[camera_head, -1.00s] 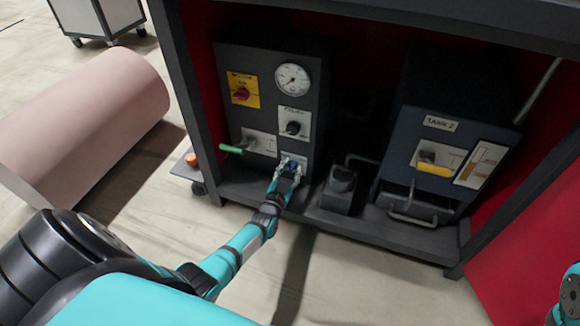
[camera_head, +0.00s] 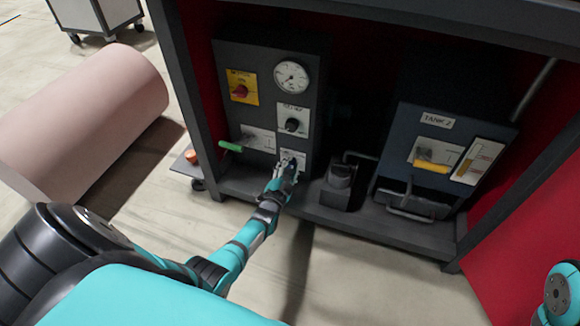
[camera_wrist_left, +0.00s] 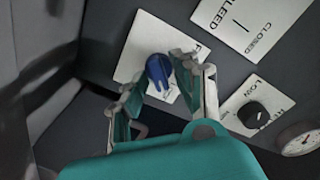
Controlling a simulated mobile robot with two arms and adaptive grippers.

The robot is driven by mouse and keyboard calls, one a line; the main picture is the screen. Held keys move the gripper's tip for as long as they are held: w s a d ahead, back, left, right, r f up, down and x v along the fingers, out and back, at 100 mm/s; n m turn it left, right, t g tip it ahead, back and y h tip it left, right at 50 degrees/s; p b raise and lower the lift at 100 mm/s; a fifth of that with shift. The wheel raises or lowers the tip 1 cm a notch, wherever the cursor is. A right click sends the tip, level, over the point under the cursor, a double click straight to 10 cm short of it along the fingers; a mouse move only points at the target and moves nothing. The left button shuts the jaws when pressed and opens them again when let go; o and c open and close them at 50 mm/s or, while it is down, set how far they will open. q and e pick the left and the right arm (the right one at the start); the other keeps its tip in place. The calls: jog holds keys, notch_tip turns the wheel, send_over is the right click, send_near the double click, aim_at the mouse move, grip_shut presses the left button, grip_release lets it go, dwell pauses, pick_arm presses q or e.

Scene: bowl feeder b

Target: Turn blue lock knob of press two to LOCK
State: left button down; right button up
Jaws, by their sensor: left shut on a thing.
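The blue lock knob (camera_wrist_left: 157,72) sits on a white label plate (camera_wrist_left: 135,45) of the dark panel. In the left wrist view it lies between the fingertips of my left gripper (camera_head: 287,169), one finger on each side. The gripper is shut on the knob. In the head view the gripper hides the knob, on the panel's lowest label plate (camera_head: 299,157). The lettering of that plate is partly covered and I cannot read the knob's setting. My right gripper is not in view.
A dark block (camera_head: 338,186) stands right of the gripper, then the tank 2 unit (camera_head: 437,123) with a yellow lever (camera_head: 431,167). Dark frame posts flank the bay.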

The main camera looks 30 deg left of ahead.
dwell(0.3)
pick_arm(q)
jog(key=c, duration=1.3)
grip_release()
jog(key=v, duration=0.7)
jog(key=shift+s, duration=0.3)
